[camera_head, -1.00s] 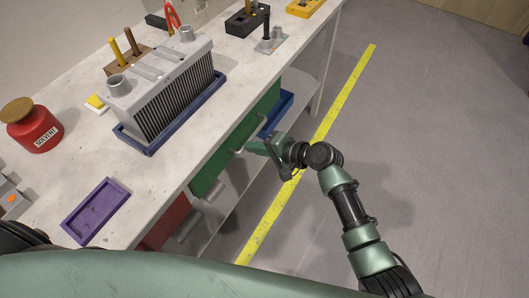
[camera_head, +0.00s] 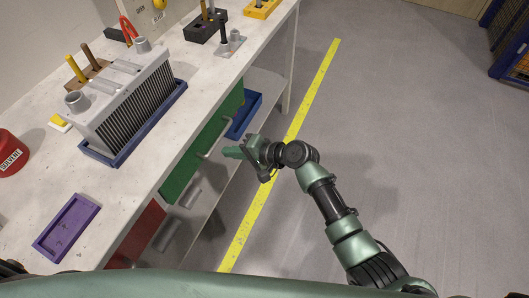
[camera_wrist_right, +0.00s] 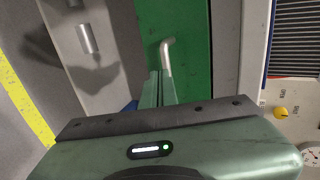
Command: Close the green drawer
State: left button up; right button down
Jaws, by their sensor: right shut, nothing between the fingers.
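The green drawer (camera_head: 190,165) is under the workbench top, and its front looks close to the bench edge. How far it stands out is hard to tell. Its pale bar handle (camera_head: 208,148) sticks out toward the aisle. The green front (camera_wrist_right: 190,25) and the handle (camera_wrist_right: 167,55) also show in the right wrist view. My right gripper (camera_head: 229,152) is shut and empty, in front of the drawer, just right of the handle and apparently apart from it. Its fingers (camera_wrist_right: 157,88) point at the green front in the wrist view. My left gripper is not in view.
A red drawer (camera_head: 137,238) sits nearer me under the same bench (camera_head: 140,180). A blue bin (camera_head: 245,115) stands on the shelf beyond the green drawer. A radiator (camera_head: 125,100) and a purple tray (camera_head: 67,228) are on top.

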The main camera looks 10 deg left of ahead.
jog(key=v, duration=1)
jog(key=s+d+f+h, duration=0.3)
jog(key=d+f, duration=0.3)
jog(key=f, duration=0.4)
jog(key=s+d+f+h, duration=0.2)
jog(key=s+d+f, duration=0.25)
jog(key=f, duration=0.65)
jog(key=s+d+f+h, duration=0.25)
jog(key=d+f, duration=0.35)
jog(key=f, duration=0.4)
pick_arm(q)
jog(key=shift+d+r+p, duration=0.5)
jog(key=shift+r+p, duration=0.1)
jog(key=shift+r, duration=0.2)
pick_arm(e)
jog(key=s+d+f+n+g+h, duration=0.1)
jog(key=s+d+f, duration=0.3)
jog(key=s, duration=0.6)
jog(key=s+d+f+n+g+h, duration=0.1)
jog(key=s+d+f, duration=0.4)
jog(key=s, duration=0.6)
jog(key=s+d+f+n+g+h, duration=0.1)
jog(key=s+d+f+n, duration=0.3)
jog(key=s, duration=0.6)
jog(key=shift+s+d+f+h, duration=0.15)
jog(key=shift+s+f+h, duration=0.1)
jog(key=shift+f+h, duration=0.45)
